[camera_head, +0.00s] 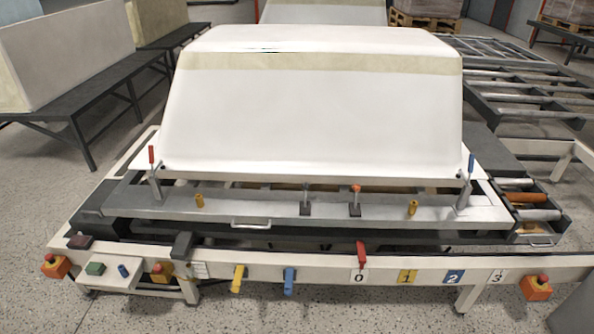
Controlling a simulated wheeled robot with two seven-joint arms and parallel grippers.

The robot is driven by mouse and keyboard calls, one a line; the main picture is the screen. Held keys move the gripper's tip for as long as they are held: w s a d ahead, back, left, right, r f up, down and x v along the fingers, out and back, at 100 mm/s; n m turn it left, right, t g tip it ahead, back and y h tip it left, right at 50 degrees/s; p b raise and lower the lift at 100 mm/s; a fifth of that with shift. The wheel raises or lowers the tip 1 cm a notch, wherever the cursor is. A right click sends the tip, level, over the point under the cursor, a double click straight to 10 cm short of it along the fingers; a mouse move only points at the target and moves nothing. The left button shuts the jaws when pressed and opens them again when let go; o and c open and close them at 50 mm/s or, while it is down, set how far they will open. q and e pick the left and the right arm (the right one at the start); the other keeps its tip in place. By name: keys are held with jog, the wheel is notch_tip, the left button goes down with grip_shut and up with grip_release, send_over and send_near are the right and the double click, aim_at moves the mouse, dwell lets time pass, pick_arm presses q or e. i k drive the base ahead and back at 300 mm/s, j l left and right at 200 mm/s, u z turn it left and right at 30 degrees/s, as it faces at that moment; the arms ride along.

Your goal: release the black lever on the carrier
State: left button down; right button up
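The carrier (250,208) is a grey metal frame under a white bathtub shell (310,115) lying upside down. Near the middle of its front rail stands an upright dark lever (306,200) on a small black base. To its right is a similar upright lever with an orange-red knob (355,201). A clamp with a red handle (152,155) stands at the shell's left front corner, and one with a blue handle (471,163) at the right front corner. The levers' latches are too small to read. Neither of my grippers is in view.
The front beam (330,268) carries a red handle (361,255) above label 0, with labels 1, 2 and 3 to its right. Yellow (238,279) and blue (289,281) handles hang left of it. A roller conveyor (520,85) runs behind right. Benches with shells stand left.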

aim_at(306, 187)
jog(key=i+j, duration=0.1)
jog(key=i, duration=0.9)
